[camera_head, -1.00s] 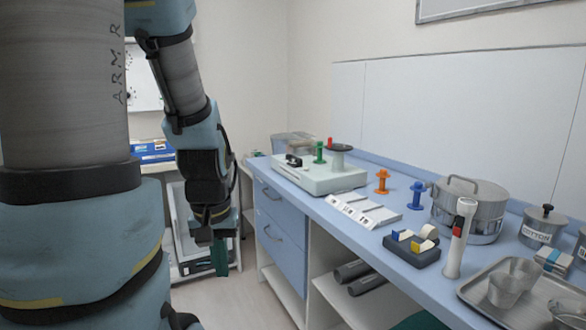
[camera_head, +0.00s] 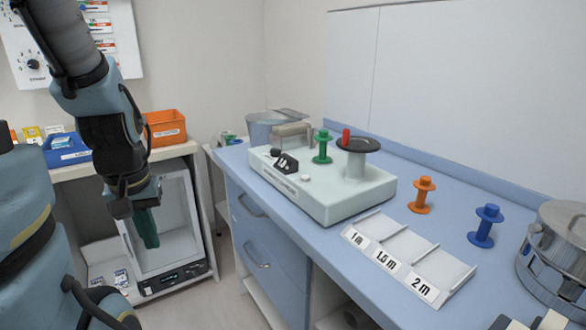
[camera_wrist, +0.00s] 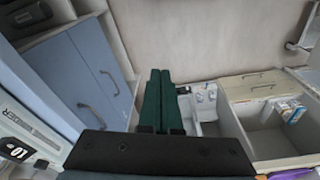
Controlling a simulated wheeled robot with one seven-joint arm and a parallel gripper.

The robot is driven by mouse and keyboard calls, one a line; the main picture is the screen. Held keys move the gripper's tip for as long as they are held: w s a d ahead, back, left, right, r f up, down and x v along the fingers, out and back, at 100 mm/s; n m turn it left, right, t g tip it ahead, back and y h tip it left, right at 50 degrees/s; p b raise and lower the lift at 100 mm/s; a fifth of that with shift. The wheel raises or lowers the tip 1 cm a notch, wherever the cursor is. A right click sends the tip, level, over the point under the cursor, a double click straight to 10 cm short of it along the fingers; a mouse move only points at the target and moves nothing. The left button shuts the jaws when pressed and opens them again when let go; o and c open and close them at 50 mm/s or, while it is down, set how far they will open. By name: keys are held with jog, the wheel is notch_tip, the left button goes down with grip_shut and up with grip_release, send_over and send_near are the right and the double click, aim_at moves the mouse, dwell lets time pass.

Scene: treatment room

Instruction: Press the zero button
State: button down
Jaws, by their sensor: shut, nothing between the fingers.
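No button that I can read as "zero" shows. A white glass-sided box (camera_head: 176,232) stands low at the left, with a dark front panel (camera_head: 172,279) carrying a small lit display. Its buttons are too small to tell apart. A pale machine (camera_head: 322,190) on the blue counter has a round whitish button (camera_head: 306,178) and a black switch block. My gripper (camera_head: 150,244) has green fingers, shut and empty, pointing down in front of the glass-sided box. Its closed fingers also show in the wrist view (camera_wrist: 158,76). I see no contact with either device.
Blue drawers (camera_head: 258,240) stand right of my gripper. Orange and blue bins sit on the shelf behind.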

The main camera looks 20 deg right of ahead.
jog(key=shift+w, duration=0.1)
notch_tip(320, 180, up, 14)
jog(key=m+t+h+p, duration=0.1)
jog(key=m+t+p, duration=0.5)
jog(key=m, duration=2.2)
send_over(307, 177)
jog(key=shift+f, duration=0.2)
jog(key=shift+f, duration=0.1)
notch_tip(307, 177, down, 9)
jog(key=b, duration=0.8)
jog(key=shift+f+b, duration=0.25)
jog(key=shift+b, duration=0.05)
